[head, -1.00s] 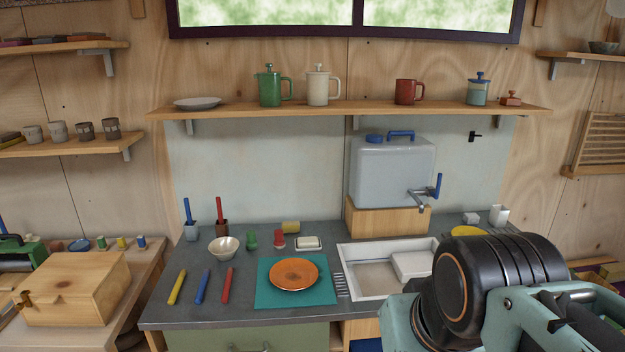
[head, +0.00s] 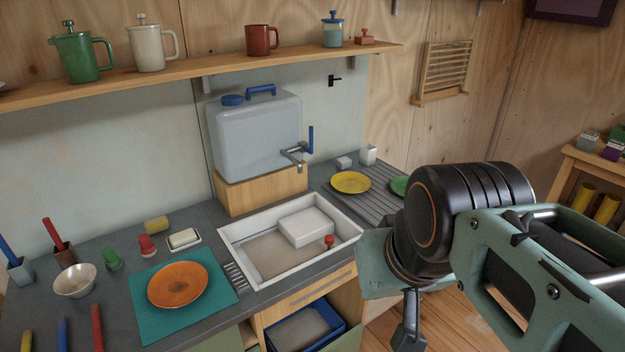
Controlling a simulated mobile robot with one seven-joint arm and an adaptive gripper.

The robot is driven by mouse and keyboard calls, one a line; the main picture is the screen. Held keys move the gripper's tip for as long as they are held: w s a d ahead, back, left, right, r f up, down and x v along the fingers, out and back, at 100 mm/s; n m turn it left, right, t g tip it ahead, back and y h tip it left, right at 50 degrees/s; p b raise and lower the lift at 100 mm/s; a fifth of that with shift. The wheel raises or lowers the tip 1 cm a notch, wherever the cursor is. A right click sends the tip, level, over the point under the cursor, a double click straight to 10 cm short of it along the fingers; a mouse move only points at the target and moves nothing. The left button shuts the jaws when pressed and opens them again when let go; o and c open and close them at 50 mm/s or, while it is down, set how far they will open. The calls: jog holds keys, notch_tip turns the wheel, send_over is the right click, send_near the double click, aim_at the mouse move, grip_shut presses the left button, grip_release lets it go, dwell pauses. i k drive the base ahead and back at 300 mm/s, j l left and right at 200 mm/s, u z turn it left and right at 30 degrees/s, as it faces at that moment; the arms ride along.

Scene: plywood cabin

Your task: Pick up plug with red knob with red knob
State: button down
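A small plug with a red knob (head: 329,241) shows in the head view at the right end of the white sink (head: 240,247). Its knob stands up beside the white box; its lower part is too small to make out. My gripper (head: 408,335) is at the lower right, past the sink's right end and in front of the counter. Only a dark piece of it shows, and the bottom edge of the picture cuts it off. I cannot tell whether its fingers are apart. It is clear of the plug.
A white box (head: 306,227) lies in the sink. A water tank (head: 250,135) with a blue-handled tap stands behind it. A yellow plate (head: 350,182) and a green plate (head: 399,185) are on the drainboard. An orange plate (head: 178,284) lies on a teal mat (head: 150,325). Below is an open drawer (head: 310,325).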

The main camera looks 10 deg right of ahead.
aim_at(329, 238)
jog(key=i+j+z, duration=0.25)
jog(key=i+j, duration=0.45)
jog(key=j, duration=0.15)
jog(key=z, duration=1)
jog(key=i+l+z, duration=0.1)
jog(key=l+z, duration=0.15)
jog(key=i+l+z, duration=0.2)
jog(key=k+j+z, duration=0.2)
jog(key=k+j, duration=0.15)
